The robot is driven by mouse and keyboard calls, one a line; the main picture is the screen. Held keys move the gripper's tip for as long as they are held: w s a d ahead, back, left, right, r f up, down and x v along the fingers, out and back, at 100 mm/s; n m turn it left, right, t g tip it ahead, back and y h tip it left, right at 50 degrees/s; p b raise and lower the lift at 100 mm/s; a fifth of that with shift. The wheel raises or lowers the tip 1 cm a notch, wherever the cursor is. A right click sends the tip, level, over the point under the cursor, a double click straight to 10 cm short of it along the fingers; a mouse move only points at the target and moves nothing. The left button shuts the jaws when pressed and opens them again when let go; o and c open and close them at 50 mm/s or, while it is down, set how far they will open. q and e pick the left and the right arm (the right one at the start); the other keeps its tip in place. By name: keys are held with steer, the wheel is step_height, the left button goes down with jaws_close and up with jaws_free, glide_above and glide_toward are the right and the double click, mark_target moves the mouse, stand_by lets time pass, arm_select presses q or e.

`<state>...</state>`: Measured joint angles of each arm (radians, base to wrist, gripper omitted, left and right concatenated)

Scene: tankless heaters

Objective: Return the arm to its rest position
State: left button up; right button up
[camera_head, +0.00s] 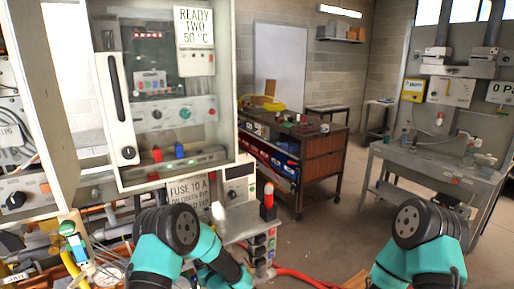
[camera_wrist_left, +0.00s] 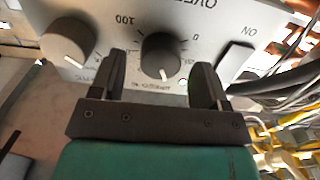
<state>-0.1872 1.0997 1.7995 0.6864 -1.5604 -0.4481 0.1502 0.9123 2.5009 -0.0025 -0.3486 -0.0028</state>
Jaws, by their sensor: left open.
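My left gripper (camera_wrist_left: 159,78) is open in the left wrist view, its two dark fingers on either side of a dark round knob (camera_wrist_left: 162,52). I cannot tell whether the fingers touch the knob. The knob sits on a pale panel (camera_wrist_left: 200,25) whose lettering appears upside down, with 0 and 100 marked around it. In the head view my left arm (camera_head: 172,232) comes up from the bottom, left of centre, and its gripper is not clearly visible. My right arm (camera_head: 425,232) shows at the lower right. Its gripper is out of view.
In the head view an open cabinet (camera_head: 170,150) stands at left, a workbench (camera_head: 325,155) behind, and a grey table (camera_head: 440,165) at right. Floor shows between them.

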arm_select(q)
steer(key=shift+s, duration=0.1)
steer(key=v, duration=1.6)
steer(key=w+a+n, duration=0.3)
steer(key=w+a, duration=0.1)
steer(key=w, duration=0.3)
steer(key=w+a+n, duration=0.4)
steer(key=w+a, duration=0.1)
steer(key=w, duration=0.3)
steer(key=shift+n, duration=0.3)
stand_by(0.4)
stand_by(2.5)
